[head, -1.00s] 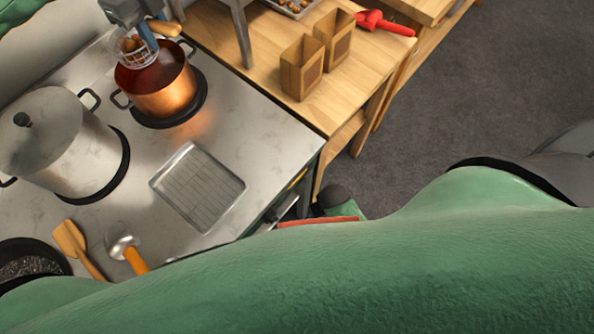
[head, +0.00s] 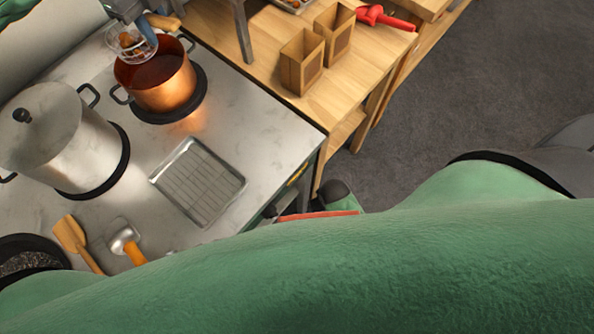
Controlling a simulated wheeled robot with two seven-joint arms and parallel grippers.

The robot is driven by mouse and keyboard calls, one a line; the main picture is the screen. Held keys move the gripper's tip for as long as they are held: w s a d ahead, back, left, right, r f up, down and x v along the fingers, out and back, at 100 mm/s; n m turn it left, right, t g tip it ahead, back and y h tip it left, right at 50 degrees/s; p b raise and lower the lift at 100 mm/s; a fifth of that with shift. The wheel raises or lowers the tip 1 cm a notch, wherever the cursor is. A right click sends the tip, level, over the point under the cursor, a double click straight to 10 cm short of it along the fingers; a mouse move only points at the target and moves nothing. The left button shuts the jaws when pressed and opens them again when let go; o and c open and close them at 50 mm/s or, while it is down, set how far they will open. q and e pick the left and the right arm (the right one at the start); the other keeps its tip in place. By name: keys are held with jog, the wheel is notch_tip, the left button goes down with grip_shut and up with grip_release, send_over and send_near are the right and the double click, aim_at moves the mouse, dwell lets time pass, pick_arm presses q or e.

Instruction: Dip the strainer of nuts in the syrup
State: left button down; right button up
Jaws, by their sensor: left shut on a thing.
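The strainer (head: 127,43) is a wire basket with brown nuts (head: 130,41) in it, at the top left of the head view. My left gripper (head: 147,27) is shut on the strainer, whose wooden handle (head: 165,21) shows beside the fingers. The copper pot (head: 166,92) stands on a burner below it, with dark red-brown syrup (head: 152,70) inside. The basket appears above the pot's far left rim; its exact height over the syrup is hard to tell. My right gripper is not in view.
A large lidded steel pot (head: 75,150) stands left of the copper pot. A wire-rack tray (head: 198,182), a wooden spatula (head: 78,240) and a ladle (head: 125,240) lie nearer.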

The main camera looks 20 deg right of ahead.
aim_at(150, 17)
pick_arm(q)
jog(key=shift+r, duration=0.15)
dwell(0.5)
jog(key=shift+r, duration=1.9)
jog(key=shift+f, duration=0.1)
